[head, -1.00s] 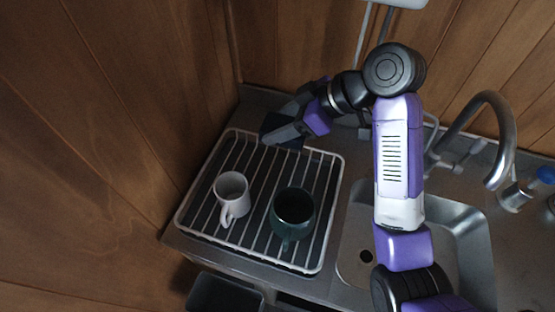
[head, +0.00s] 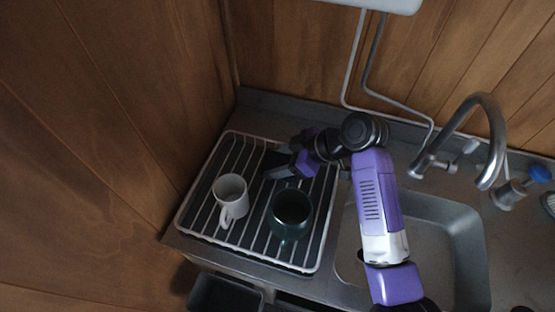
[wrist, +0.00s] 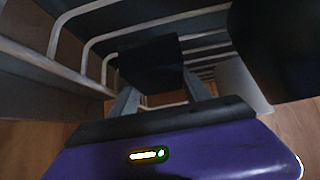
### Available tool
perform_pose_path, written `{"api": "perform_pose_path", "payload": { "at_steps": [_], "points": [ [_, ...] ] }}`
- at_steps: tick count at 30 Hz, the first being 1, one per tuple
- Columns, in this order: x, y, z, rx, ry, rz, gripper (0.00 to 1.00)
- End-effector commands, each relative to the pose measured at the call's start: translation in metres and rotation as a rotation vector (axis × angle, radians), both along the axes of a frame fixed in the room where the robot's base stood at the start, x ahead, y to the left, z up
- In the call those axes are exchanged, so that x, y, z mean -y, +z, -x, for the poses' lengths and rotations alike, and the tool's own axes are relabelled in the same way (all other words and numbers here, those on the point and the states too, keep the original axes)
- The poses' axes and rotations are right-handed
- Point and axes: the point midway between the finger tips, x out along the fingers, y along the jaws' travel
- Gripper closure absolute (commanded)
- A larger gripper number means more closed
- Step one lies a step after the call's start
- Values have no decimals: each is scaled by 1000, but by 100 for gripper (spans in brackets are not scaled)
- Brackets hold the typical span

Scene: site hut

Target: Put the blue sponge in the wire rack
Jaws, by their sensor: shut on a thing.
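The blue sponge (wrist: 150,64) looks like a dark, nearly black block in the wrist view, held between my fingertips. In the head view the sponge (head: 273,160) is a dark patch partly hidden by my gripper (head: 276,170). My gripper is shut on it, over the back part of the white wire rack (head: 197,177). The rack's wires (wrist: 75,62) pass close around the sponge in the wrist view. I cannot tell whether the sponge touches the rack's bottom.
A white mug (head: 231,196) and a dark green mug (head: 291,212) stand in the rack, in front of my gripper. The sink (head: 440,235) and tap (head: 489,140) are to the right. Wooden walls (head: 120,120) close in the left and back.

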Motion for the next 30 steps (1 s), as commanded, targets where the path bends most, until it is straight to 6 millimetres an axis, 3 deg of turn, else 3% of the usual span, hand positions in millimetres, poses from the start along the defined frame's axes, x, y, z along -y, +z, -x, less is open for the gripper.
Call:
{"api": "perform_pose_path", "payload": {
  "at_steps": [7, 8, 9, 21, 30],
  "points": [
    [0, -3, 0, 0, 0, 0, 89],
    [0, -3, 0, 0, 0, 0, 43],
    [0, -2, 0, 0, 0, 0, 35],
    [1, 3, 0, 1, -1, 0, 35],
    [36, 38, 13, 4, -4, 0, 35]
  ]
}}
